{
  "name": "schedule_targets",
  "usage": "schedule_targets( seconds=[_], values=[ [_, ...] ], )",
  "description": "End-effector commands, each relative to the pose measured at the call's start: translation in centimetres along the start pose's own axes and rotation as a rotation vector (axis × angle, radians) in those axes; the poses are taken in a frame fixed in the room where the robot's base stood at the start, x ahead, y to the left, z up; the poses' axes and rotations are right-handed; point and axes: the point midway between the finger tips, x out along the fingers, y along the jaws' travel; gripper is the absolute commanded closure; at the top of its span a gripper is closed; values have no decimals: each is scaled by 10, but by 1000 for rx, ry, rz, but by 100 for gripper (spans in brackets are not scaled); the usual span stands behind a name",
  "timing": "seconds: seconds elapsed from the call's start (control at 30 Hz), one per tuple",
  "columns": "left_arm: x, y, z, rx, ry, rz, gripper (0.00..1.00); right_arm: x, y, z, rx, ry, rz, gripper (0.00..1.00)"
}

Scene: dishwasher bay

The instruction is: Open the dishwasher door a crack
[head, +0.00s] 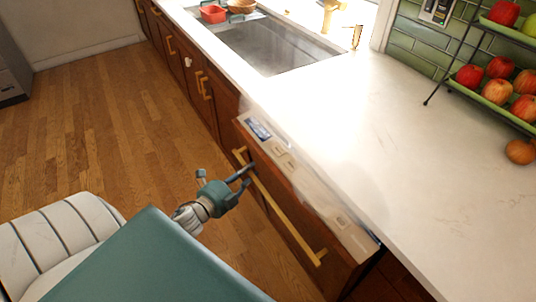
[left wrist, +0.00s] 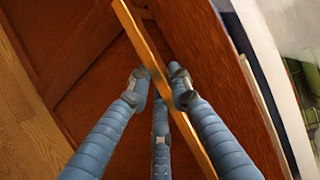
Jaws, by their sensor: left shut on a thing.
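The dishwasher door (head: 290,215) has a brown wood front below the counter. Its pale top edge, with controls (head: 285,160), shows beyond the counter edge, so the door stands tilted out a little. A long gold bar handle (head: 285,215) runs along its front. My left gripper (head: 246,174) is shut on this handle near its far end. In the left wrist view, the blue fingers (left wrist: 160,88) close around the gold bar (left wrist: 146,45) from both sides. My right gripper is not in view.
The white counter (head: 400,150) holds a sink (head: 265,45) and a tiered rack of fruit (head: 495,90) at the right. Cabinets with gold handles (head: 205,85) continue beyond the dishwasher. The wood floor (head: 110,120) to the left is clear.

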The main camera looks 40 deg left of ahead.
Motion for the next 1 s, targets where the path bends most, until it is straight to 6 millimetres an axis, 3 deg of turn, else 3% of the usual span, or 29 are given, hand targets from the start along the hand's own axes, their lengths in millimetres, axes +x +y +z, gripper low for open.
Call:
schedule_targets(
  seconds=[0.03, 0.3, 0.67, 0.7, 0.77, 1.0],
  values=[
    [-15, 20, 4, 0, -3, 16, 100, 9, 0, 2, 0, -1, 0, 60],
    [-58, 44, 22, 3, -2, 14, 100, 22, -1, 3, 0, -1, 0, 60],
    [-62, 43, 23, 4, 1, 10, 100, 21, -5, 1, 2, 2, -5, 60],
    [-62, 43, 23, 4, 1, 10, 77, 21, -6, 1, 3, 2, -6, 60],
    [-62, 43, 23, 4, 2, 9, 65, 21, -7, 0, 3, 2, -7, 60],
    [-61, 40, 24, 3, 1, 4, 62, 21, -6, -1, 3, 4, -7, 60]
  ],
)
